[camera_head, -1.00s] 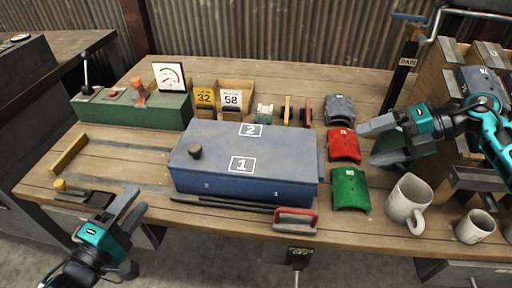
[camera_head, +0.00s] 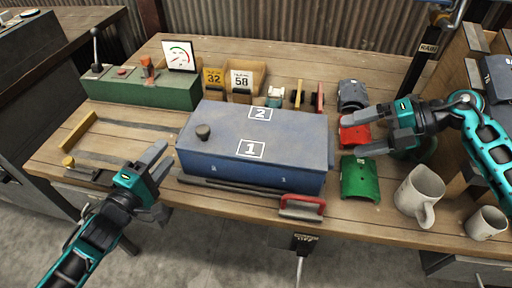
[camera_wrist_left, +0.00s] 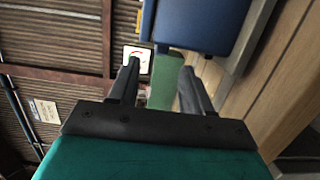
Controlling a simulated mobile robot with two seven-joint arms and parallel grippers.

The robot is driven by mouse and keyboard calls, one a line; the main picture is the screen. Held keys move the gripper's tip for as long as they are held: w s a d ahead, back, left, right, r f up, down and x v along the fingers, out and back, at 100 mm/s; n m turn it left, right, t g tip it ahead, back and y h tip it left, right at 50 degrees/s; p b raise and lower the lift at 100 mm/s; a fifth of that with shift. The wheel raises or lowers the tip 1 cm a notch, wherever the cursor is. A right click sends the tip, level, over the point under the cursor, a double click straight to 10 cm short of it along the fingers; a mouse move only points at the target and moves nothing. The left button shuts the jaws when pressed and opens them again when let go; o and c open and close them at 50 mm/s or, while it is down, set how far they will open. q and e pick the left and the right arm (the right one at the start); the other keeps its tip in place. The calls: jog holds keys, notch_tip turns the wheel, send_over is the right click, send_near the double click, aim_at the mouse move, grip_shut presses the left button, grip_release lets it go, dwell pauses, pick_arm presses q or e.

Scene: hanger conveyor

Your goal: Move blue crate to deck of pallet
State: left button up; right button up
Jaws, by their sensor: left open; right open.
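The blue crate (camera_head: 250,160) appears as a closed blue box with a dark knob and labels 1 and 2 on its top. It sits on the middle of the wooden bench, and part of it shows in the left wrist view (camera_wrist_left: 205,22). My left gripper (camera_head: 166,181) is open and empty, just left of the crate's front left corner and apart from it. My right gripper (camera_head: 352,134) is open, over the red curved piece (camera_head: 354,137) right of the crate. I cannot make out a pallet or its deck for certain.
A green control box (camera_head: 140,92) stands behind left. A green curved piece (camera_head: 360,178), a large mug (camera_head: 418,192) and a small mug (camera_head: 486,223) are at the right. A red-handled tool (camera_head: 302,207) lies before the crate. A wooden rack (camera_head: 478,80) stands far right.

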aim_at(177, 140)
pick_arm(q)
jog(key=x, duration=0.7)
pick_arm(e)
jog(key=x, duration=0.7)
jog(key=shift+d, duration=0.1)
pick_arm(q)
jog(key=shift+c, duration=0.5)
pick_arm(e)
jog(key=shift+c, duration=0.5)
pick_arm(q)
jog(key=c, duration=0.7)
pick_arm(e)
jog(key=c, duration=0.8)
pick_arm(q)
jog(key=shift+s+d, duration=0.1)
jog(key=shift+d, duration=0.1)
grip_shut()
pick_arm(e)
grip_shut()
